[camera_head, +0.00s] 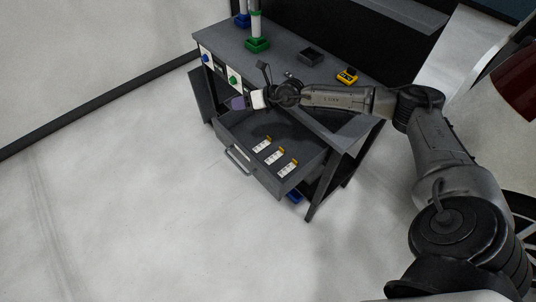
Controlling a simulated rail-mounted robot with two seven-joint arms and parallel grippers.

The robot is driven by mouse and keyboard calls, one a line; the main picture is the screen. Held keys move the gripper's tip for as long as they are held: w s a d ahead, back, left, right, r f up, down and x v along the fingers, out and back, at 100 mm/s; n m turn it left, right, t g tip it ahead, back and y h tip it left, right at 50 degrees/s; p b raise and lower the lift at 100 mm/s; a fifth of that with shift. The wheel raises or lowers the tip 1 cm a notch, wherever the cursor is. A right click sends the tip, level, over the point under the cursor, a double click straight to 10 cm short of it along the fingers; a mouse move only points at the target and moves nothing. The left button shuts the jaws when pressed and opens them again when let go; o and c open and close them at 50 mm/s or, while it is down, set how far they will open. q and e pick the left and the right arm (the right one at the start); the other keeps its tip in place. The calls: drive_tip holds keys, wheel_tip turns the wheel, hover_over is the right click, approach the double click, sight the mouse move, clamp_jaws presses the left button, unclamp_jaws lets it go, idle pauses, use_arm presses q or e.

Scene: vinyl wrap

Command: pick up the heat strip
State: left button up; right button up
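Three small white strips with yellow-orange ends lie in a row on the floor of the open grey drawer (262,178): one at the back left (262,146), one in the middle (273,157) and one at the front right (287,169). I cannot tell which is the heat strip. My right arm reaches in from the right. My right gripper (246,101) is above the drawer's back left part, apart from the strips. White and purple-grey parts show at its end; it is too small to tell whether it is open or holds something. My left gripper is not in view.
The drawer hangs out of a dark grey workbench (222,37). On the bench stand a green-based holder (257,44), a black tray (312,56) and a yellow device (347,76). The pale floor (130,200) in front is clear.

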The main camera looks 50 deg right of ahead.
drive_tip(key=s+d+f+n+g+h, duration=0.1)
drive_tip(key=s+d+f+g+h, duration=0.1)
drive_tip(key=f+g, duration=0.15)
drive_tip(key=s+d+f+g+h, duration=0.1)
drive_tip(key=s+d+f+g, duration=0.2)
drive_tip(key=f, duration=0.2)
drive_tip(key=g+h+b, duration=0.2)
drive_tip(key=g, duration=0.3)
hover_over(282, 149)
drive_tip(key=shift+m, duration=0.4)
wheel_tip(282, 149, down, 11)
drive_tip(key=shift+s, duration=0.15)
wheel_tip(282, 149, down, 5)
drive_tip(key=shift+r+b, duration=0.2)
drive_tip(key=shift+b, duration=0.25)
drive_tip(key=shift+f, duration=0.15)
drive_tip(key=shift+c, duration=0.2)
drive_tip(key=c, duration=0.6)
clamp_jaws()
